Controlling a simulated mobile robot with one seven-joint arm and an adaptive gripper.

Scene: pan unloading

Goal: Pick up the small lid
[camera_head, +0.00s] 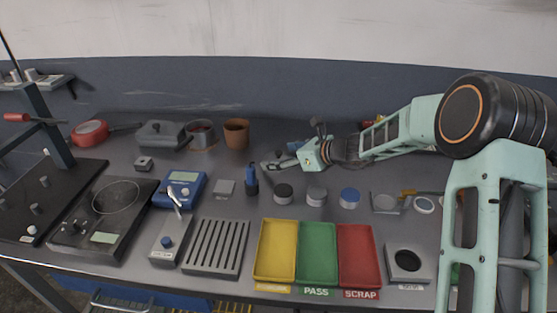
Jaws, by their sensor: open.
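My gripper (272,166) reaches in from the right, low over the back middle of the bench, with its dark fingers pointing left. It is open and nothing shows between the fingers, though they are small in view. I cannot tell for sure which piece is the small lid. All are apart from the gripper.
Yellow (259,282), green (300,283) and red (377,283) trays line the front. A blue meter (190,177), dark bottle (251,183) and slotted rack (216,250) stand left. A covered grey box (162,133) and brown pot (236,133) stand behind.

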